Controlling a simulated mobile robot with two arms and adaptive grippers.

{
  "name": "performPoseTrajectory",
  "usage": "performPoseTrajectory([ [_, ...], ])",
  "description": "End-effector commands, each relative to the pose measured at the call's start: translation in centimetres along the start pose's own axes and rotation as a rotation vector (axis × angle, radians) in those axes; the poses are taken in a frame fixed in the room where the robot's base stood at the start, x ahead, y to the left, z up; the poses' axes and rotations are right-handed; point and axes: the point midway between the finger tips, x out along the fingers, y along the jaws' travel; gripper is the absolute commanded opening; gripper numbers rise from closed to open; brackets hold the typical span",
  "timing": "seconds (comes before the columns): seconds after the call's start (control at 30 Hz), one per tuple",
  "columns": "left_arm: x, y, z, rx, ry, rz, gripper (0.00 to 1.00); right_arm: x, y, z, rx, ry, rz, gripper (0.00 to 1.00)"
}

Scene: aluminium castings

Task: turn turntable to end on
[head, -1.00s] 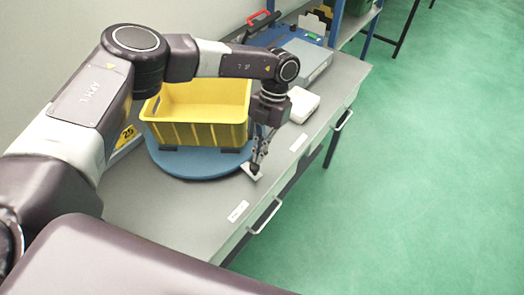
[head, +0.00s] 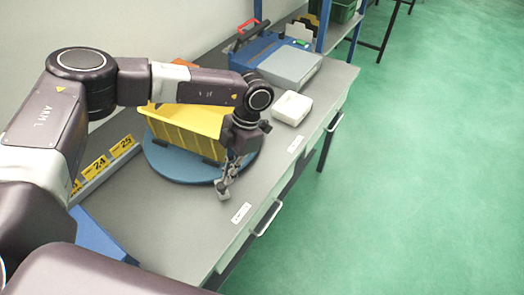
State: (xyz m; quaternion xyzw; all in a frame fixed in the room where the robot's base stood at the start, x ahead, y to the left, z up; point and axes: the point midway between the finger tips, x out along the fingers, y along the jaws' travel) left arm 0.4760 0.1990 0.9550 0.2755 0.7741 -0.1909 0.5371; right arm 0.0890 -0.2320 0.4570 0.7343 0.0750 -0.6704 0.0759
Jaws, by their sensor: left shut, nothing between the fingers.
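The blue round turntable (head: 168,168) lies on the grey bench, partly hidden by the yellow crate and my left arm. The yellow crate (head: 185,132) stands upright on it, its long near side sloping down to the right in the picture. My left arm covers the crate's upper part. My right gripper is out of view.
Yellow number labels (head: 99,166) line the bench's left side. The bench's near part (head: 165,222) is mostly bare.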

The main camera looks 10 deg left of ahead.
Motion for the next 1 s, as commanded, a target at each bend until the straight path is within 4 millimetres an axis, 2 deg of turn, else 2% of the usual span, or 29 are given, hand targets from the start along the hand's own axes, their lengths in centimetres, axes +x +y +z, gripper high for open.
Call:
performPoseTrajectory([
  [0.1, 0.6, 0.2, -1.2, 0.045, 0.002, 0.016, 0.00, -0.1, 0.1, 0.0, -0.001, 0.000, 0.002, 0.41],
  [0.4, 1.3, 0.8, -3.1, 0.125, 0.002, 0.047, 0.00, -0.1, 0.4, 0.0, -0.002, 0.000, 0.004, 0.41],
  [1.0, 1.5, 1.1, -3.8, 0.157, 0.001, 0.059, 0.00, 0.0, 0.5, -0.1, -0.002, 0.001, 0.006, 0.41],
])
